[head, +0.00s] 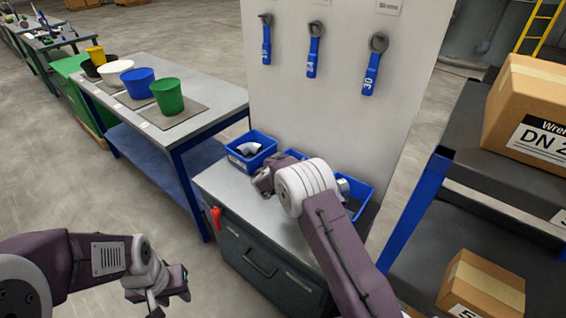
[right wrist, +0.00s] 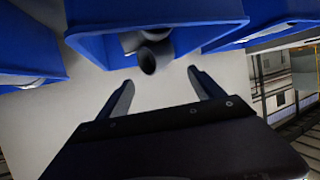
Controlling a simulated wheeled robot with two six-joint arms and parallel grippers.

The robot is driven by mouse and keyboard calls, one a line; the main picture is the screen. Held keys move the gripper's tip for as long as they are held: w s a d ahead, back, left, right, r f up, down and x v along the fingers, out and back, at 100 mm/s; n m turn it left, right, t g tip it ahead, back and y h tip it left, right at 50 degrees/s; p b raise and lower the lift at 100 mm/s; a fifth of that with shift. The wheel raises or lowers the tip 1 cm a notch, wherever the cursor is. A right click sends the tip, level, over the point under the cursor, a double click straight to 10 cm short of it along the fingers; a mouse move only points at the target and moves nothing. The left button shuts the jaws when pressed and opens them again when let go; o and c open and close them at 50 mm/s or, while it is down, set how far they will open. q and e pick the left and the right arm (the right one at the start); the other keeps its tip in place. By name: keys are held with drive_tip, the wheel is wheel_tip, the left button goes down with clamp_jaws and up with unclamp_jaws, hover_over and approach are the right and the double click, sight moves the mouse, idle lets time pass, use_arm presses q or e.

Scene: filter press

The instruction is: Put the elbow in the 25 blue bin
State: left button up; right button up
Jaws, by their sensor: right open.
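A blue bin (head: 238,162) at the left of the grey bench holds a pale grey curved fitting (head: 250,149) that looks like an elbow. More blue bins (head: 358,208) stand to its right, partly hidden by my right arm; I cannot read which is 25. In the right wrist view a grey pipe fitting (right wrist: 148,62) shows at the edge of the middle blue bin (right wrist: 90,45). My right gripper (right wrist: 160,90) is open and empty, with its fingers over the bench close to that fitting. My left gripper (head: 178,280) hangs low at the left, away from the bench; its jaws are unclear.
A board (head: 340,110) with several blue-handled wrenches rises behind the bins. A table (head: 215,95) at the left carries several coloured buckets. A shelf with cardboard boxes (head: 530,105) stands at the right. A red item (head: 216,217) hangs at the bench's front left.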

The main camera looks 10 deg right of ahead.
drive_tip(key=b+v, duration=0.1)
drive_tip(key=v, duration=1)
drive_tip(key=d+r+m+h, duration=0.2)
drive_tip(key=d+r+m, duration=0.1)
drive_tip(key=d+r, duration=0.3)
drive_tip(key=s+d+f+m+g, duration=0.3)
drive_tip(key=s+d+g, duration=0.2)
drive_tip(key=s+d, duration=0.55)
drive_tip(key=s+a+f+n+g+y, duration=0.1)
drive_tip(key=s+a+f+g+y, duration=0.15)
drive_tip(key=s, duration=0.45)
drive_tip(key=s+a+f+n+g+y, duration=0.1)
drive_tip(key=s+f+g+y, duration=0.15)
drive_tip(key=s, duration=0.55)
drive_tip(key=s+a+f+n+y, duration=0.4)
drive_tip(key=s+a+f+n, duration=0.15)
drive_tip(key=a+n, duration=0.35)
wheel_tip(320, 180, up, 13)
drive_tip(key=a+n+p, duration=0.1)
drive_tip(key=p, duration=1.1)
drive_tip(key=shift+s+f, duration=0.15)
drive_tip(key=shift+s, duration=0.1)
